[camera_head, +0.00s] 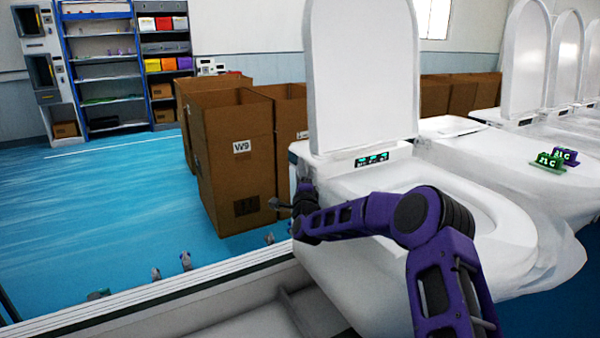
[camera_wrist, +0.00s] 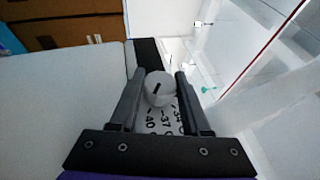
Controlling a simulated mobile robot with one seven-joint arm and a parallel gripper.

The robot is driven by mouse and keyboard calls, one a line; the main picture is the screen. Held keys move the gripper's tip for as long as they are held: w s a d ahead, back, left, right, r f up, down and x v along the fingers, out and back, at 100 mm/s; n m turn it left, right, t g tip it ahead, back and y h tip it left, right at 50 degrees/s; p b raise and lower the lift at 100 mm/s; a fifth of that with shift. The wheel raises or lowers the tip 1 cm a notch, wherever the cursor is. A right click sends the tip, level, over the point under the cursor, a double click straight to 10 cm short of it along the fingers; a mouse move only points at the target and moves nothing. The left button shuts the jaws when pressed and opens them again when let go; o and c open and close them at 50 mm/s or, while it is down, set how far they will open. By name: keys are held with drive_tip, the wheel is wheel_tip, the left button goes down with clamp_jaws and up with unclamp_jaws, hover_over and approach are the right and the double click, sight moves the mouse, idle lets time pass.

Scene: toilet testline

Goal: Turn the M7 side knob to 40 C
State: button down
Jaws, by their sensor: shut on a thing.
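The side knob (camera_wrist: 160,90) is a round white knob with a short dark slanted mark on its face. In the wrist view it sits between the two dark fingers of my gripper (camera_wrist: 163,80), which is shut on it. A printed scale (camera_wrist: 164,119) near the knob reads 40, 37 and 34. I cannot tell exactly which number the mark points to. In the head view my gripper (camera_head: 284,205) reaches the left side of the nearest white toilet (camera_head: 345,262), and the knob is hidden there. No M7 label is readable.
Cardboard boxes, one marked W9 (camera_head: 236,165), stand behind my gripper to the left. More toilets stand to the right. A pale rail (camera_head: 150,297) runs along the front left.

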drive_tip(key=shift+m+t, duration=0.3)
drive_tip(key=shift+t, duration=0.2)
drive_tip(key=shift+c, duration=1.8)
unclamp_jaws()
drive_tip(key=v, duration=1.7)
drive_tip(key=shift+f, duration=0.3)
drive_tip(key=shift+s+a, duration=0.1)
